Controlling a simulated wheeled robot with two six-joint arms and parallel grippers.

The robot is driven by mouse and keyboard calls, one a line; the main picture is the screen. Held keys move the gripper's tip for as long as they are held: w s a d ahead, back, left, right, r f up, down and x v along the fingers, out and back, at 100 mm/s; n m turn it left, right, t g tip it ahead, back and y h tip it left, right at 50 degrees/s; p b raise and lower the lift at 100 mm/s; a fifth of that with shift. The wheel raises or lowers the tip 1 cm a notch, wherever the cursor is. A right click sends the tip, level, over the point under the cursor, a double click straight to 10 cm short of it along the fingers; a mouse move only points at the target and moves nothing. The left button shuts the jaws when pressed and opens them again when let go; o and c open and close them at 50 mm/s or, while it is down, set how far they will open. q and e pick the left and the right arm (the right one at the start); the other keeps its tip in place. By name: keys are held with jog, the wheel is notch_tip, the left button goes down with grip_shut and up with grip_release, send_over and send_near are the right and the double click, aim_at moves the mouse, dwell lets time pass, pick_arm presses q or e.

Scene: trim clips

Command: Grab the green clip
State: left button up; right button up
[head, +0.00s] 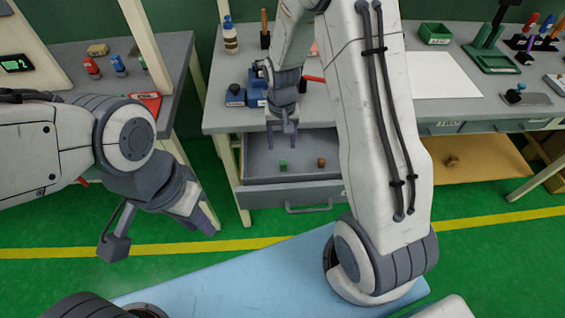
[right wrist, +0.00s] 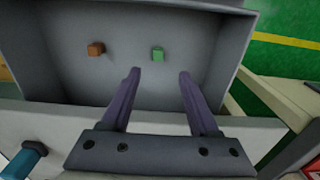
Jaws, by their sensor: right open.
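The green clip (head: 283,165) is a small block lying on the floor of an open grey drawer (head: 262,197). In the right wrist view the green clip (right wrist: 158,54) shows just beyond my fingertips, between their lines. My right gripper (head: 282,140) points down over the drawer's back part, open and empty; its two fingers (right wrist: 160,73) stand apart and do not touch the clip. My left gripper (head: 203,218) hangs at the left, away from the drawer; whether its fingers are apart cannot be made out.
An orange-brown block (head: 321,162) lies in the drawer, right of the green clip. The workbench (head: 225,118) above the drawer holds a bottle (head: 230,38), a blue tool (head: 255,90) and a green bin (head: 435,33). A brown piece (head: 452,161) lies on a lower board.

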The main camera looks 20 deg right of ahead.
aim_at(283, 162)
notch_tip(283, 162, down, 4)
jog(key=shift+r, duration=0.2)
jog(key=shift+d+f+p, duration=0.2)
jog(key=shift+f+p, duration=0.35)
jog(key=shift+f, duration=2.15)
grip_shut()
